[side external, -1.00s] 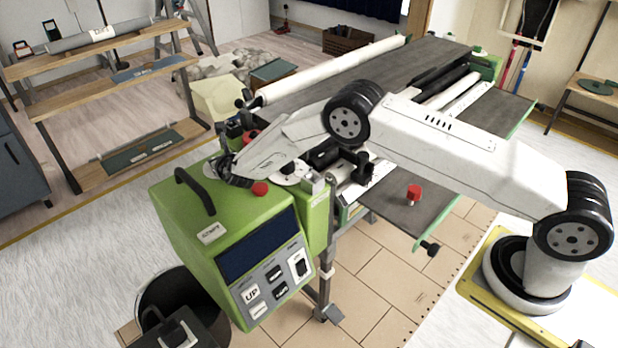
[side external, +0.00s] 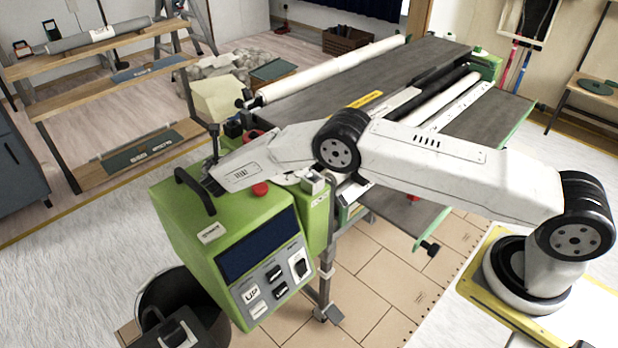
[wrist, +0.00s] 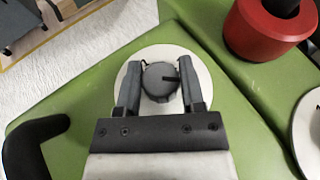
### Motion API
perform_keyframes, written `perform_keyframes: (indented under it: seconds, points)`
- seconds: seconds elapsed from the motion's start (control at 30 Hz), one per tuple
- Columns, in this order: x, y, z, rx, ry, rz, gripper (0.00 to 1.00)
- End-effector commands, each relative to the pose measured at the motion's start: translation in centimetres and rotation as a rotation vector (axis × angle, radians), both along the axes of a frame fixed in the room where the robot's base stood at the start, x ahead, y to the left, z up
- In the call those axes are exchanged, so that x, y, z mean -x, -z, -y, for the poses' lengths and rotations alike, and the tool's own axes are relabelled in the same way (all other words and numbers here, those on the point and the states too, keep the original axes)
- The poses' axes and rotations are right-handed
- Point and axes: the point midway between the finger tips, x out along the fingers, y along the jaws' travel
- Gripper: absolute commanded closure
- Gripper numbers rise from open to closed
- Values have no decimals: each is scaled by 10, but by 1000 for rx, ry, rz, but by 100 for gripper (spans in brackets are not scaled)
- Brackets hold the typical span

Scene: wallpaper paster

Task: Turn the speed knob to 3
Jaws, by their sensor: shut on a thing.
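The grey round knob (wrist: 160,82) sits on a pale dial disc (wrist: 128,76) on top of the green machine housing (wrist: 90,75). A dark pointer mark on the knob faces right in the wrist view. The numbers on the dial cannot be read. My gripper (wrist: 162,92) is shut on the knob, with one finger on each side of it. In the side view my gripper (side external: 208,184) is down at the top of the green housing (side external: 185,212), and the knob is hidden there.
A black carry handle (wrist: 35,140) stands close to the left of my gripper. A red ring-shaped part (wrist: 268,28) is at the upper right. In the side view a red button (side external: 260,189) is beside my wrist, and a dark display (side external: 257,244) is on the housing's front.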

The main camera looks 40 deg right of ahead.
Motion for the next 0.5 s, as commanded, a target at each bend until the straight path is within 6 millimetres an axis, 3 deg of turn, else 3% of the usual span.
perform_keyframes:
  seconds: [0.37, 0.4, 0.5]
  points:
    - [-1, -3, 1, 0, 16, 2, 100]
    - [-1, -3, 1, 0, 16, 3, 43]
    - [-1, -2, 1, 0, 16, 2, 15]
